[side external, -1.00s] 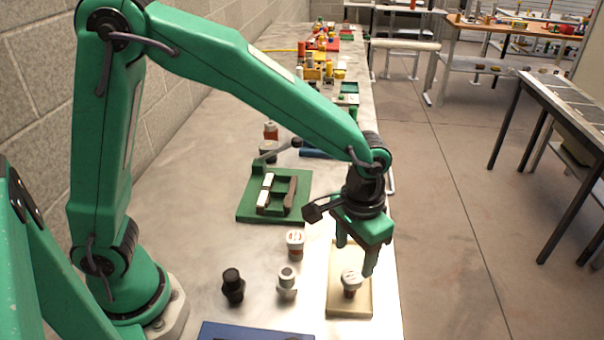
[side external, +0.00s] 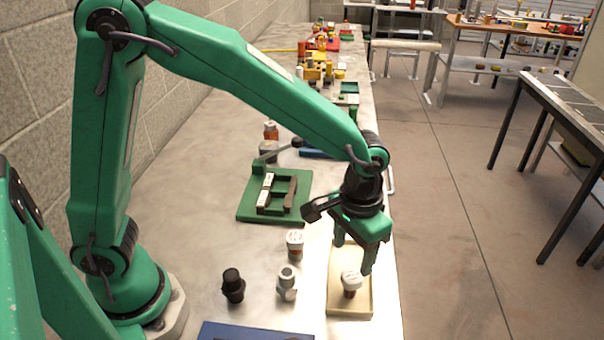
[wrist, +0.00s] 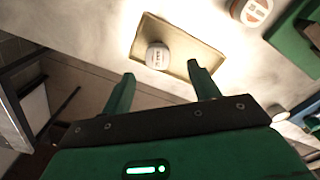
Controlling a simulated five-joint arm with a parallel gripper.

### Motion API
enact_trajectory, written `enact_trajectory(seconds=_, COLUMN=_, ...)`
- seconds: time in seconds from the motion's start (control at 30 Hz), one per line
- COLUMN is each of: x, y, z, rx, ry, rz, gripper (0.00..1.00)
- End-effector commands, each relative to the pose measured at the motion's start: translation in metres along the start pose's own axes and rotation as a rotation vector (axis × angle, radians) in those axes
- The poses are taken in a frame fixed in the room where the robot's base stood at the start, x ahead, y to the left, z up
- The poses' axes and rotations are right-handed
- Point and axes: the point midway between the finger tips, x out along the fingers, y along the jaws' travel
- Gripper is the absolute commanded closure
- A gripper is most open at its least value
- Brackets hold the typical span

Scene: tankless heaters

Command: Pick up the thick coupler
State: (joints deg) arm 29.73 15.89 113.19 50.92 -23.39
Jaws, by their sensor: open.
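A short white-topped fitting with a brown band (side external: 351,283) stands upright on a tan tray (side external: 337,304). Its round white top with small print also shows in the wrist view (wrist: 157,55). My gripper (side external: 352,257) is open and empty, pointing down over the tray, with its fingertips above the fitting. In the wrist view the fingers (wrist: 161,70) are apart, with the fitting just beyond the gap between them. A similar white and brown fitting (side external: 295,243), a pale grey fitting (side external: 286,283) and a black fitting (side external: 232,285) stand on the bench. I cannot tell which is the thick coupler.
A green fixture (side external: 248,208) with pale and brown blocks and a lever sits behind the fittings. A blue plate (side external: 255,331) lies at the front edge. The bench's right edge is close to the tray. More coloured parts stand far back.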

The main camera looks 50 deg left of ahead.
Motion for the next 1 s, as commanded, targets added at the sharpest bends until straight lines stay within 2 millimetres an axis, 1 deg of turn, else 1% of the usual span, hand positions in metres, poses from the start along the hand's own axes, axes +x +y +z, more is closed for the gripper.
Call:
enact_trajectory(seconds=0.17, x=0.004, y=-0.028, z=0.0, rx=-0.121, ry=0.0, rz=0.0, gripper=0.39)
enact_trajectory(seconds=0.27, x=0.009, y=-0.053, z=0.003, rx=-0.235, ry=0.0, rz=0.0, gripper=0.39)
enact_trajectory(seconds=0.4, x=0.016, y=-0.092, z=0.011, rx=-0.419, ry=0.0, rz=0.0, gripper=0.39)
enact_trajectory(seconds=0.5, x=0.021, y=-0.115, z=0.018, rx=-0.538, ry=0.0, rz=0.0, gripper=0.39)
enact_trajectory(seconds=0.6, x=0.024, y=-0.132, z=0.025, rx=-0.63, ry=-0.001, rz=-0.001, gripper=0.39)
enact_trajectory(seconds=0.73, x=0.027, y=-0.143, z=0.029, rx=-0.691, ry=0.001, rz=0.0, gripper=0.39)
enact_trajectory(seconds=1.0, x=0.031, y=-0.144, z=0.03, rx=-0.701, ry=-0.002, rz=-0.001, gripper=0.39)
